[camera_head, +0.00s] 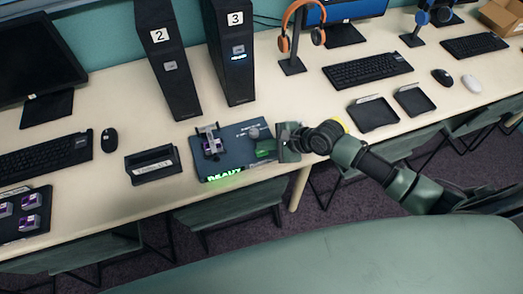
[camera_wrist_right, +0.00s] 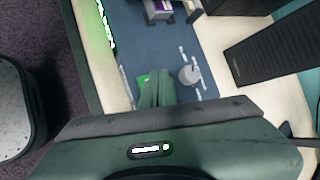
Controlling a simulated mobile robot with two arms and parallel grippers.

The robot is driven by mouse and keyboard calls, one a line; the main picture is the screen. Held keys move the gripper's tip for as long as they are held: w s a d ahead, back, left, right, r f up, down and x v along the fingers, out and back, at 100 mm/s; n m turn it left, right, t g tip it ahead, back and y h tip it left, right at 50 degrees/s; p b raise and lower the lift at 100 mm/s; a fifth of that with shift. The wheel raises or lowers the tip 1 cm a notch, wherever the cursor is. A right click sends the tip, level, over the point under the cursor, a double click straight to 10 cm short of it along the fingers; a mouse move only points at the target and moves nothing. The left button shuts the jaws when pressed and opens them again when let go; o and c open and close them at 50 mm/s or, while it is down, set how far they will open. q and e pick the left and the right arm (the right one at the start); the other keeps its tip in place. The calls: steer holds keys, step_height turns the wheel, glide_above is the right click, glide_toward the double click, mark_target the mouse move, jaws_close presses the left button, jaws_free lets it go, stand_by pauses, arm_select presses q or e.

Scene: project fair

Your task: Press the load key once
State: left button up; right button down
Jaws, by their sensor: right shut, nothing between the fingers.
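A dark blue panel (camera_head: 228,163) lies on the table with green lit text reading READY along its front edge. A purple part sits in a clamp-like holder (camera_head: 210,142) on its left side. My right gripper (camera_head: 264,147) is shut and empty over the panel's right part. In the right wrist view its green fingers (camera_wrist_right: 155,88) reach over a bright green key (camera_wrist_right: 143,78), which they partly cover. I cannot tell whether they touch it. A grey round knob (camera_wrist_right: 189,75) stands beside the fingertips. I cannot read a key label. My left gripper is not in view.
Black towers marked 2 (camera_head: 170,70) and 3 (camera_head: 238,60) stand behind the panel. A small black tray (camera_head: 152,166) is to its left, and two shallow black trays (camera_head: 374,115) are to its right. Orange headphones (camera_head: 300,30) hang on a stand behind.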

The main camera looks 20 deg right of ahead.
mark_target(264, 153)
steer(key=shift+f, duration=0.15)
stand_by(0.6)
steer(key=shift+f, duration=0.25)
steer(key=shift+f, duration=0.45)
stand_by(0.6)
steer(key=shift+r+p, duration=0.1)
steer(key=shift+p, duration=0.2)
steer(key=shift+r+p, duration=0.75)
steer(key=shift+p, duration=0.3)
step_height(264, 153, up, 5)
steer(key=p, duration=0.6)
steer(key=shift+r, duration=0.1)
